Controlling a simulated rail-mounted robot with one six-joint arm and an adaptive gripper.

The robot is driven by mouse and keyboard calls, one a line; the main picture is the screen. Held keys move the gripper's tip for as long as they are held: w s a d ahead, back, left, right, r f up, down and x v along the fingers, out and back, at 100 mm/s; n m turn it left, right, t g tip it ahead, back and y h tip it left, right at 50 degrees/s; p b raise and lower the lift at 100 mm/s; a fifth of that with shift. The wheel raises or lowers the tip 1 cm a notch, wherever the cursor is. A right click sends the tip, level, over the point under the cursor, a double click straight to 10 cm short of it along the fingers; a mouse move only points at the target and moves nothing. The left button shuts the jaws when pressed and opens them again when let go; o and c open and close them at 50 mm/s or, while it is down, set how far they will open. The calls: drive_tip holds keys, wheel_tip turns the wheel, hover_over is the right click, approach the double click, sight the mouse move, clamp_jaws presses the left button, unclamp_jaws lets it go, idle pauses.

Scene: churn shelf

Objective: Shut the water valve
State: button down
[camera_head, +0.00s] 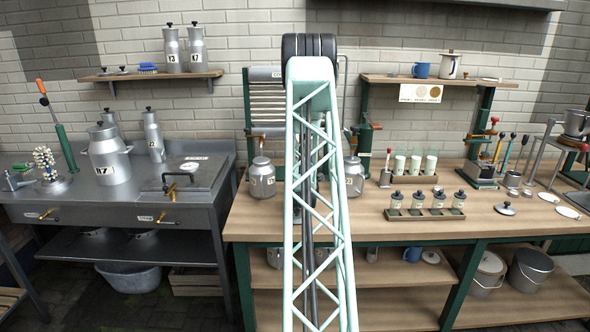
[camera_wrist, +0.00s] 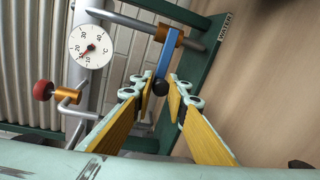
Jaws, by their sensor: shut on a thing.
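The water valve (camera_wrist: 168,45) shows in the wrist view as a blue lever with a black knob, mounted on a copper-coloured body on a grey pipe. A "WATER" label (camera_wrist: 225,26) is on the green frame beside it. My gripper (camera_wrist: 160,86) is closed around the lever's knob end, with a finger on each side. The lever runs roughly along the green frame and across the line of the pipe. In the head view my arm hides both the valve and the gripper.
A dial thermometer (camera_wrist: 90,47), a red-knobbed valve (camera_wrist: 43,90) and ribbed metal panel (camera_wrist: 30,45) are close on the left. The wooden bench (camera_head: 370,222) carries milk cans, a bottle rack (camera_head: 427,213) and glasses. A steel table (camera_head: 75,208) stands left.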

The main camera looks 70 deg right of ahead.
idle(0.3)
drive_tip(key=c, duration=2.6)
unclamp_jaws()
drive_tip(key=shift+f, duration=0.1)
drive_tip(key=shift+o, duration=0.2)
drive_tip(key=shift+a, duration=0.1)
drive_tip(key=v, duration=1.1)
drive_tip(key=shift+s+a, duration=0.2)
drive_tip(key=shift+a, duration=0.1)
